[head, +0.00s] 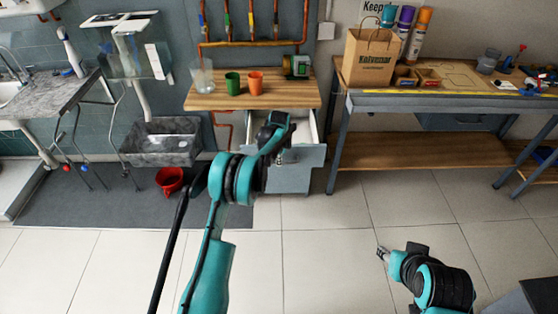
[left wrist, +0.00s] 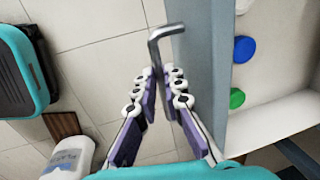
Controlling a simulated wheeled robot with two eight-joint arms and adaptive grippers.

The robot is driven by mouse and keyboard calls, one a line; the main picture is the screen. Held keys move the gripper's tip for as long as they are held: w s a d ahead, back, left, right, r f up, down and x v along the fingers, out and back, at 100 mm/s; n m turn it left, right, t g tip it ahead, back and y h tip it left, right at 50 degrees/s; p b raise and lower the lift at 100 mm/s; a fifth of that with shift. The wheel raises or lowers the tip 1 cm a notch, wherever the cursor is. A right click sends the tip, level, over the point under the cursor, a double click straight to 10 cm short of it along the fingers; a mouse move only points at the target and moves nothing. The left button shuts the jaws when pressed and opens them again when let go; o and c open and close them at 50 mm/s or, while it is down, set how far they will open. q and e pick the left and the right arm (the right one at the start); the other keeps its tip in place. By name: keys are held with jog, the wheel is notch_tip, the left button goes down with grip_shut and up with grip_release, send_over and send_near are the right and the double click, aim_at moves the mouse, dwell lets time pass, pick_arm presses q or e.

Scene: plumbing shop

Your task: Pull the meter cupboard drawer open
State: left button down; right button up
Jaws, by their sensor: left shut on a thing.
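The meter cupboard drawer (head: 306,155) has a grey front and stands pulled out beneath a wooden counter, its pale inside showing. In the left wrist view, the drawer front (left wrist: 207,60) runs down beside my fingers, and a bent metal handle (left wrist: 166,31) stands off it. My left gripper (left wrist: 165,78) is shut on this handle, with the handle's lower part hidden between the fingers. In the head view, my left gripper (head: 283,157) is at the drawer front, partly hidden by its own wrist. My right gripper (head: 383,253) is low over the floor, away from the drawer; its opening is too small to judge.
A blue round thing (left wrist: 244,49) and a green one (left wrist: 237,98) lie in the drawer. Green and orange cups (head: 255,83) stand on the counter (head: 210,101). A workbench (head: 400,104) stands to the right, a red jug (head: 169,180) to the left. Tiled floor in front is clear.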

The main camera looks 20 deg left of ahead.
pick_arm(q)
jog(key=c, duration=1.6)
grip_release()
notch_tip(320, 180, up, 12)
jog(key=s, duration=0.2)
jog(key=shift+d, duration=0.35)
jog(key=shift+f, duration=0.1)
